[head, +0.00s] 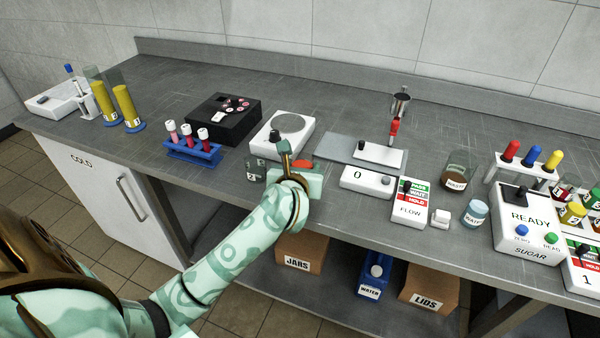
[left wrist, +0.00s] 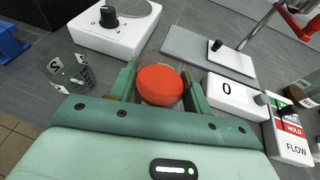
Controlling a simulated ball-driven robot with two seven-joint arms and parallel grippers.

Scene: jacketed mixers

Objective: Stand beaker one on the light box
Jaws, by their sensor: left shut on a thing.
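My left gripper (head: 296,160) is shut on a red-orange, round-topped thing, which shows between the fingers in the left wrist view (left wrist: 160,85). Its body and any label are hidden, so I cannot tell if it is beaker one. A clear glass beaker (head: 255,171) with dark marks and a label that looks like 2 stands left of the gripper; it also shows in the left wrist view (left wrist: 70,70). A flat white slab with a black knob (head: 385,156), possibly the light box, lies on a grey plate to the right. Nothing stands on it. My right gripper is out of view.
A white unit with a round grey plate (head: 288,124) stands behind the gripper. A white box showing 0 (head: 360,182) and a FLOW box (head: 410,205) line the front edge. A burette with a red part (head: 394,128) rises behind the slab. A blue tube rack (head: 192,150) is left.

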